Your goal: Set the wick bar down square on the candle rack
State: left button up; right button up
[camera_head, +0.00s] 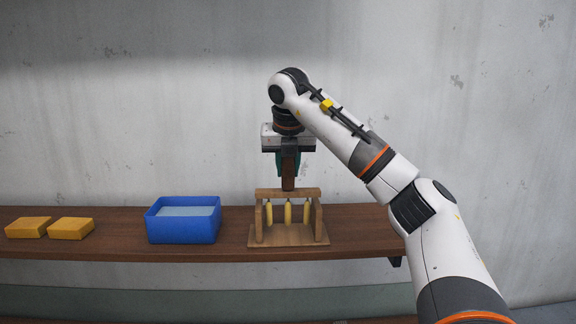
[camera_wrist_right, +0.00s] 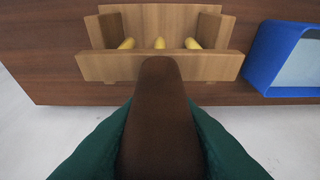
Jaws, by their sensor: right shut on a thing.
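The wick bar (camera_head: 288,193) is a light wooden bar with a dark brown upright grip (camera_head: 288,175) and several yellow candles (camera_head: 288,212) hanging below it. My right gripper (camera_head: 288,168), with green fingers, is shut on that grip from above. The candle rack (camera_head: 288,237) is a wooden base with two side posts, standing on the shelf. The bar spans the post tops, level and about parallel to the rack; I cannot tell whether it touches them. In the right wrist view the bar (camera_wrist_right: 110,67) crosses both posts, and the grip (camera_wrist_right: 160,120) hides its middle. My left gripper is not in view.
A blue tub (camera_head: 183,230) with pale contents stands left of the rack on the brown shelf (camera_head: 365,232). Two yellow-orange blocks (camera_head: 28,227) (camera_head: 71,228) lie farther left. The shelf right of the rack is bare up to my arm. A grey wall is behind.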

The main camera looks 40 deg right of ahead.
jog(key=shift+f+b, duration=0.45)
jog(key=shift+f, duration=0.45)
dwell(0.5)
jog(key=o, duration=1.1)
jog(key=shift+r, duration=0.1)
jog(key=v, duration=1.2)
jog(key=shift+p, duration=0.4)
